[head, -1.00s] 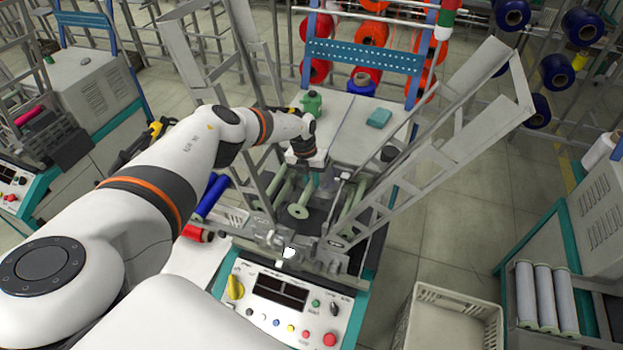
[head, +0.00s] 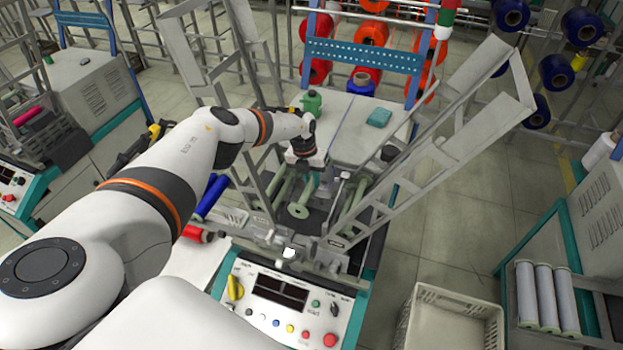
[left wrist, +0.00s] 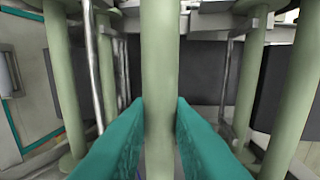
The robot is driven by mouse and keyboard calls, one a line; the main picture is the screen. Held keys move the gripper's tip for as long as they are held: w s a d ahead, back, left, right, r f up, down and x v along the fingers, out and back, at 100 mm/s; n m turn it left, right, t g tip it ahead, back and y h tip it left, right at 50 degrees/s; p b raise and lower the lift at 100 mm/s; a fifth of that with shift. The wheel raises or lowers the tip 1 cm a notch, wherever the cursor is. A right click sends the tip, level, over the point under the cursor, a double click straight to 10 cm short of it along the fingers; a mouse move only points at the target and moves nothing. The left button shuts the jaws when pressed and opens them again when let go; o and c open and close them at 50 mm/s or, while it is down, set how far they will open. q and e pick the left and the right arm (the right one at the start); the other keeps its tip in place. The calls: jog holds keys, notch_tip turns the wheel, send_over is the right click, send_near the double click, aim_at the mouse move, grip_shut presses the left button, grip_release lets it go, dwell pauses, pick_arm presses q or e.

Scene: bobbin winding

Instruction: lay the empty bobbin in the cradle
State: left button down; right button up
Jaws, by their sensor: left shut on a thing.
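My left gripper (head: 306,172) is over the winding machine, pointing down between its slanted side frames. In the left wrist view its teal fingers (left wrist: 160,125) are shut on a pale green empty bobbin (left wrist: 160,50), one finger on each side of the bare tube. In the head view the lower end of a pale green bobbin, likely the held one (head: 299,210), shows below the gripper. The cradle cannot be told clearly from the metal parts around it. Whether the bobbin touches anything below cannot be told. My right gripper is not in view.
Other pale green tubes stand close on both sides, at left (left wrist: 62,80) and right (left wrist: 250,80) in the wrist view. Slanted grey frames (head: 440,140) flank the work area. A control panel (head: 285,305) is in front, and a cream crate (head: 450,295) stands at right.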

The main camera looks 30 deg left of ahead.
pick_arm(q)
jog(key=shift+f+b, duration=2.6)
jog(key=shift+f, duration=0.3)
jog(key=shift+f, duration=0.1)
jog(key=shift+f+b, duration=2.85)
jog(key=shift+f, duration=0.05)
jog(key=shift+f+b, duration=0.4)
jog(key=c, duration=1.2)
grip_release()
jog(key=shift+c, duration=0.2)
